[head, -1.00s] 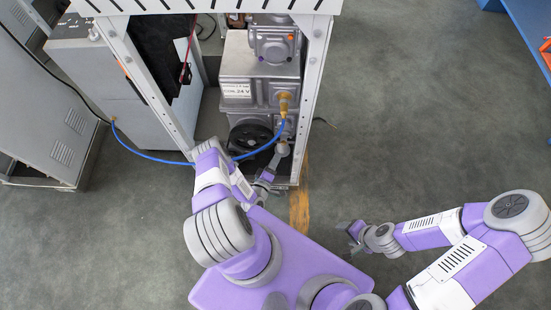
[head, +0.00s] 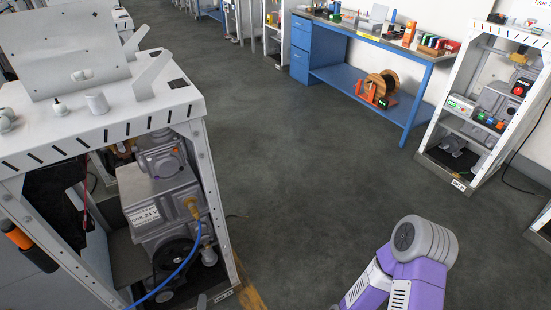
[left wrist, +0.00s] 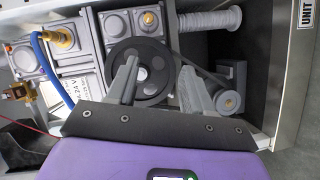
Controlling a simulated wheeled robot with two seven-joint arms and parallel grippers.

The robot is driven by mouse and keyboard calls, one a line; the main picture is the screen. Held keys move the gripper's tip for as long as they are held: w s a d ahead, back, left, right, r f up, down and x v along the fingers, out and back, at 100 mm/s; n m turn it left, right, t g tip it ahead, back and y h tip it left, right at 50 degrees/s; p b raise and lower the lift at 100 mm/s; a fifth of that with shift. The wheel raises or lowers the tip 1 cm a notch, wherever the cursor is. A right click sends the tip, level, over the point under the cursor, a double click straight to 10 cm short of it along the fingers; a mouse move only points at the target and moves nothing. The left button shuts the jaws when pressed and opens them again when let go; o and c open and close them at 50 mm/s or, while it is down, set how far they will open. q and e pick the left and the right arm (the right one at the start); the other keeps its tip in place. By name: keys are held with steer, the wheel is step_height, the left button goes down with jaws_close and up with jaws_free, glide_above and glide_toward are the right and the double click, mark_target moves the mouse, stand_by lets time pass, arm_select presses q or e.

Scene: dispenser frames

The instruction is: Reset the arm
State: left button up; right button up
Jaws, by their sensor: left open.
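My left gripper shows in the left wrist view (left wrist: 158,78), with its two grey fingers apart and nothing between them. It faces the machine inside the dispenser frame, and a black pulley wheel (left wrist: 140,58) shows behind and between the fingers. I cannot tell whether a finger touches it. My right arm (head: 400,265), purple, white and grey, is bent at the lower right. Its gripper is cut off by the bottom edge.
The white dispenser frame (head: 215,210) stands at the left, holding a grey pump unit (head: 155,190) and a blue hose (head: 180,270). A blue workbench (head: 375,40) and another white frame (head: 440,165) stand at the back right. The grey floor (head: 300,170) between them is clear.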

arm_select(q)
steer(key=w+d+r+m+g+h+p, duration=0.3)
steer(key=d+r+m+g+h, duration=0.2)
steer(key=d+r+m+g, duration=0.3)
steer(key=s+d+r+m+g+p, duration=0.1)
steer(key=s+d+r+m+g, duration=0.2)
steer(key=s+d+r+g, duration=0.1)
steer(key=s+d+r+m+g+h+p, duration=0.1)
steer(key=s+d+r+m+g+p, duration=0.1)
steer(key=s+d+r, duration=0.4)
steer(key=s+r+m+g, duration=0.1)
steer(key=s+r, duration=0.1)
steer(key=s, duration=0.3)
steer(key=shift+s+g, duration=0.15)
steer(key=shift+g, duration=0.25)
arm_select(e)
step_height(320, 180, up, 7)
steer(key=w, duration=0.1)
steer(key=shift+w, duration=0.15)
steer(key=shift+f, duration=0.1)
